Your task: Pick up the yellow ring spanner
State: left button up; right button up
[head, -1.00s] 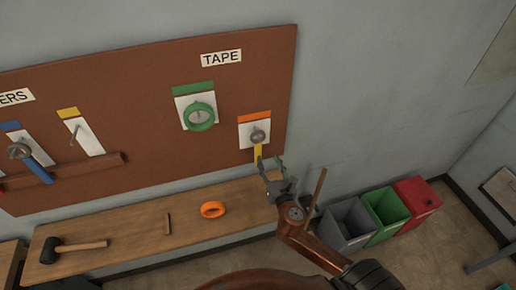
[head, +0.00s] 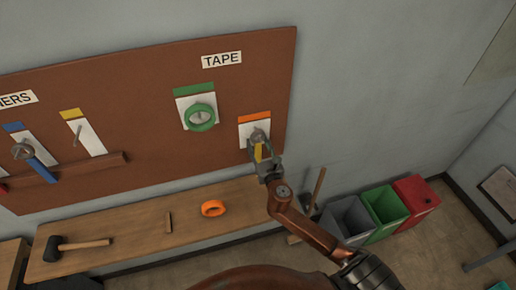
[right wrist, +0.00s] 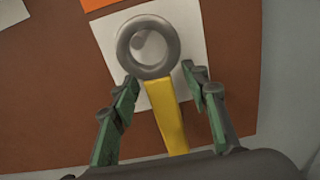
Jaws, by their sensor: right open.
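The yellow ring spanner (head: 260,151) hangs on a peg under the orange label on the brown board. In the right wrist view its grey ring (right wrist: 148,46) is around the peg, and its yellow handle (right wrist: 167,115) points down toward my palm. My right gripper (head: 261,151) is open at the spanner in the head view. In the right wrist view its two fingers (right wrist: 161,92) stand on either side of the handle, with a gap on both sides. The handle's lower end is hidden behind the gripper body. My left gripper is not in view.
A green tape roll (head: 201,117) hangs left of the spanner. A blue-handled spanner (head: 38,170) hangs further left. The wooden bench (head: 130,230) below holds an orange tape roll (head: 213,208) and a mallet (head: 75,246). Several bins (head: 384,208) stand at right.

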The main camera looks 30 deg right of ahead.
jog(key=shift+c, duration=0.3)
grip_shut()
jog(key=shift+r, duration=0.15)
jog(key=shift+r, duration=0.6)
jog(key=b+v, duration=0.2)
jog(key=v, duration=1.6)
